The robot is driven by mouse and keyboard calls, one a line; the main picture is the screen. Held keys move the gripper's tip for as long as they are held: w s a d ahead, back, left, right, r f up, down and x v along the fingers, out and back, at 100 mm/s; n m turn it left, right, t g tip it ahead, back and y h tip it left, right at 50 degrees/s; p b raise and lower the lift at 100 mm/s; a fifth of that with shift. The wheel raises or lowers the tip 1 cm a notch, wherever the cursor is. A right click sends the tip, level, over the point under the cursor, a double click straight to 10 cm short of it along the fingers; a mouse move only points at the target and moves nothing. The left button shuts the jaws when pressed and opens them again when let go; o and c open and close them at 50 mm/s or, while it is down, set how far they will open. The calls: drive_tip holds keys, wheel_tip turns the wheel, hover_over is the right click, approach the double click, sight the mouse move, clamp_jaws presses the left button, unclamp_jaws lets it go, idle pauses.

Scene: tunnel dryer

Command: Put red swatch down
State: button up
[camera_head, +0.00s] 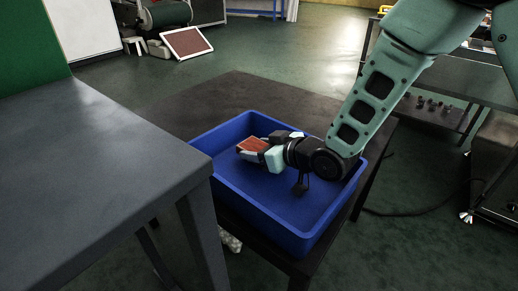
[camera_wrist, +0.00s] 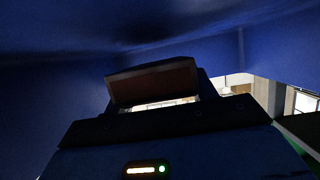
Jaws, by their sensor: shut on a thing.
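The red swatch (camera_head: 253,144) is a small flat red piece with a light edge, held at the tip of my gripper (camera_head: 260,152). My gripper is shut on it. Both are inside the blue bin (camera_head: 285,232), toward its back left part. In the wrist view the swatch (camera_wrist: 152,82) shows dark and brownish between the fingers of my gripper (camera_wrist: 155,103), with blue bin walls (camera_wrist: 60,75) around it. I cannot tell whether the swatch touches the bin floor.
The blue bin stands on a dark table (camera_head: 235,100). A grey table (camera_head: 90,160) is close at the left. Shelving with small items (camera_head: 430,105) stands at the right. A framed red panel (camera_head: 187,42) leans at the back. The bin's front floor looks clear.

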drive_tip(key=shift+f, duration=0.3)
drive_tip(key=o, duration=1)
drive_tip(key=shift+s+f, duration=0.1)
drive_tip(key=shift+f, duration=0.1)
drive_tip(key=shift+r, duration=0.1)
drive_tip(key=shift+r+p, duration=0.25)
drive_tip(key=shift+p, duration=0.05)
drive_tip(key=p+v, duration=0.1)
drive_tip(key=v, duration=0.2)
drive_tip(key=r+p+v, duration=0.1)
drive_tip(key=v, duration=0.2)
drive_tip(key=shift+s+d+r, duration=0.25)
drive_tip(key=shift+s+d, duration=0.1)
drive_tip(key=shift+d, duration=0.2)
drive_tip(key=shift+r, duration=0.15)
